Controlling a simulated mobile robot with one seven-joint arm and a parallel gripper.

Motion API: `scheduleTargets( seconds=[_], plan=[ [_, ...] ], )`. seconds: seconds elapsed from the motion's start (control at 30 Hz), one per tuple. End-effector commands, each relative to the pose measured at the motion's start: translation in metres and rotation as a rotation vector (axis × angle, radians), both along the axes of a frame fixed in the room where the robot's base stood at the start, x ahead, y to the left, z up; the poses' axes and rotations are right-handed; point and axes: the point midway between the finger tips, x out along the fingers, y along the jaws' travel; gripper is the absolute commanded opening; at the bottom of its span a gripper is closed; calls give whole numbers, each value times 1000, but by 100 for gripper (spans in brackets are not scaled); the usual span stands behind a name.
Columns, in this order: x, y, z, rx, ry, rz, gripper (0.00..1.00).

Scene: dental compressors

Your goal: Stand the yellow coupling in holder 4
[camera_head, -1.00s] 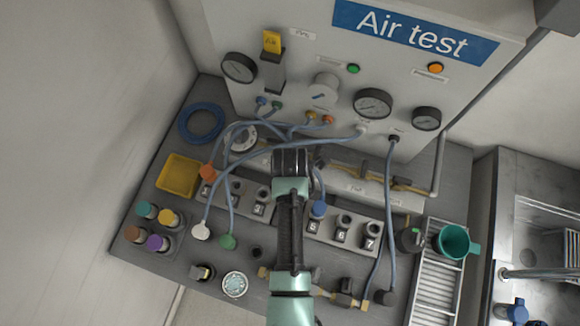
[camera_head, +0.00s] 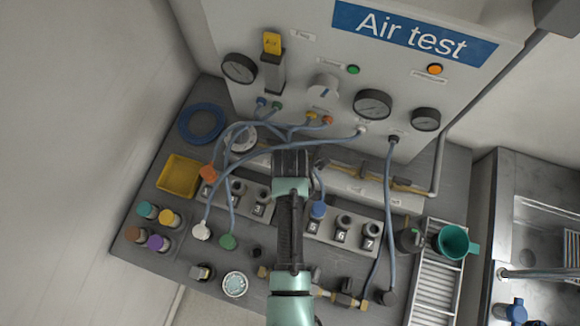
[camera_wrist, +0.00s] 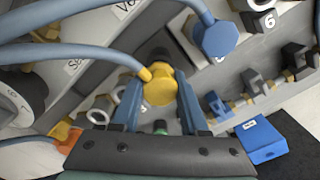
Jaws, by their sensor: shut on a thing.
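The yellow coupling (camera_wrist: 158,88) is on the end of a blue-grey hose. It sits between the two fingers of my gripper (camera_wrist: 157,104), which is shut on it. In the head view my gripper (camera_head: 292,165) is over the middle of the numbered holder row and hides the coupling. Holder 4 is hidden under my arm there, between holder 3 (camera_head: 263,194) and the blue coupling (camera_head: 318,209) standing at holder 5. In the wrist view a dark round part shows just behind the yellow coupling; I cannot tell whether the coupling touches a holder.
Holders 6 (camera_head: 344,222) and 7 (camera_head: 372,229) are empty to the right. An orange coupling (camera_head: 208,172) is at the row's left end. White (camera_head: 202,231) and green (camera_head: 228,241) couplings are in front. Several hoses cross behind my gripper from the panel.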

Motion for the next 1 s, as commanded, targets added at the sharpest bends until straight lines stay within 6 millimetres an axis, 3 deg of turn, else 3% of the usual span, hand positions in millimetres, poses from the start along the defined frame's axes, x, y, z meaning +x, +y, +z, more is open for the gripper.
scheduleTargets(
  seconds=[0.4, 0.43, 0.6, 1.0],
  plan=[
    [0, 0, -15, 0, -1, 0, 0],
    [0, 0, -14, 0, -1, 0, 47],
    [0, 0, -13, 0, -1, 0, 77],
    [0, 0, -8, 0, -1, 0, 78]
  ],
)
